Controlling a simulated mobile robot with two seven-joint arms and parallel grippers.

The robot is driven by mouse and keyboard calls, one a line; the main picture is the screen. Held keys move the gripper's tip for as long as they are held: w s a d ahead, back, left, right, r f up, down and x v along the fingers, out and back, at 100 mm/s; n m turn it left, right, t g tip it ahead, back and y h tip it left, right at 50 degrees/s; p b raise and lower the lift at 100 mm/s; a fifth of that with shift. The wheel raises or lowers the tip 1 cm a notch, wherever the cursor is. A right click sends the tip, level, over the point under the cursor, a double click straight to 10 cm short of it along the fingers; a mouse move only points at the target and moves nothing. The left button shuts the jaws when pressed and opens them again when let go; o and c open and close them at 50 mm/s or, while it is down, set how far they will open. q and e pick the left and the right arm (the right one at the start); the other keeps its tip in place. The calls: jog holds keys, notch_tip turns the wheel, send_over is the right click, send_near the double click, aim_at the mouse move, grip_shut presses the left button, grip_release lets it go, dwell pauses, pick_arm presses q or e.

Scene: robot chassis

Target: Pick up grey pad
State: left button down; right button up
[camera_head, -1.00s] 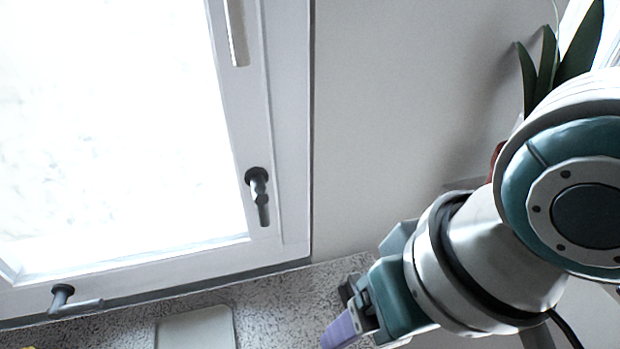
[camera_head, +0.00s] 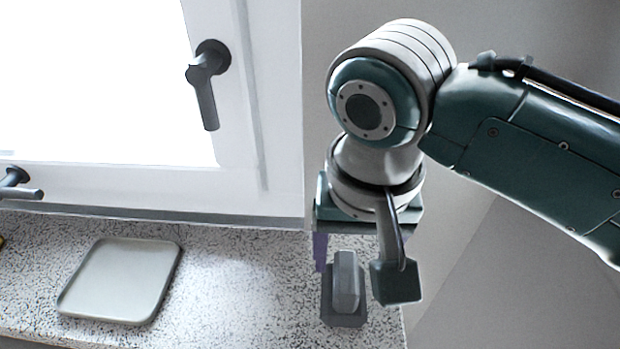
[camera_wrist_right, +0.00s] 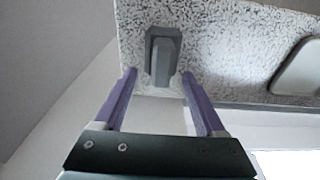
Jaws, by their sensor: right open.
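A grey pad (camera_head: 346,285), a lighter raised block on a darker flat base, lies on the speckled counter near its right end. It also shows in the wrist view (camera_wrist_right: 161,55), just beyond the fingertips. My right gripper (camera_head: 345,262) points down over the pad, open and empty. Its two purple fingers stand apart in the wrist view (camera_wrist_right: 158,75), with the pad roughly lined up between them and not touched. My left gripper is not in view.
A pale square tray (camera_head: 118,281) lies on the counter (camera_head: 235,290) to the left, with bare surface between it and the pad. A window with dark handles (camera_head: 207,75) stands behind. The counter ends just right of the pad.

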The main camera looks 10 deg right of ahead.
aim_at(347, 272)
jog(key=f, duration=0.3)
jog(key=f+b, duration=0.1)
jog(key=f, duration=0.1)
jog(key=shift+w, duration=0.4)
jog(key=shift+c, duration=0.4)
grip_shut()
